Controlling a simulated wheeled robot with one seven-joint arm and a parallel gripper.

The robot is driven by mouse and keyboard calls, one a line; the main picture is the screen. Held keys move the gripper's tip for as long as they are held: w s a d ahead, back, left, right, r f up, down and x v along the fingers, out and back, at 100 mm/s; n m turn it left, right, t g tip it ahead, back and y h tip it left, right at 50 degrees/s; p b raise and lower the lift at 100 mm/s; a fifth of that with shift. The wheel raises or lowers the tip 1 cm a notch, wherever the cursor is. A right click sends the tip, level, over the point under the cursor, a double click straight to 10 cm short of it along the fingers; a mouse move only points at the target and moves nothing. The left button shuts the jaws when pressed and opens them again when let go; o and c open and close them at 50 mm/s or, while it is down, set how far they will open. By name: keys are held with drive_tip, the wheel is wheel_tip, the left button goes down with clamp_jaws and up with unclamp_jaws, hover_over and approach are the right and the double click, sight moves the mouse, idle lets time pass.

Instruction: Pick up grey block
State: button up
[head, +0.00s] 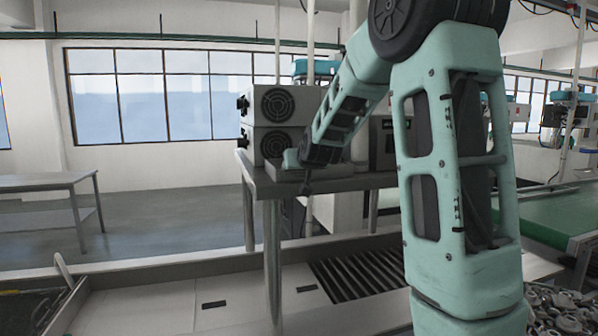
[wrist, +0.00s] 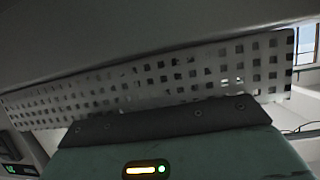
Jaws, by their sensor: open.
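I cannot make out a grey block for certain in either view. My arm reaches away from me in the head view, over a metal table (head: 345,183). My gripper (head: 307,187) is small and dark at the arm's far end, by the table's near edge. It is open, and I see nothing held in it. In the wrist view, the teal and dark body of my gripper fills the bottom, and its fingertips do not show clearly. A pale perforated metal sheet (wrist: 190,72) with square holes runs across behind it.
A grey machine with two round fans (head: 275,122) stands on the table, close to my arm's end. An empty-looking table (head: 50,184) stands at far left. A trough with a dark grating (head: 360,268) lies in front. A green conveyor (head: 555,220) is at right, above many metal parts (head: 562,308).

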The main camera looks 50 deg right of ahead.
drive_tip(key=c, duration=1.1)
drive_tip(key=shift+c, duration=0.2)
drive_tip(key=shift+r, duration=0.1)
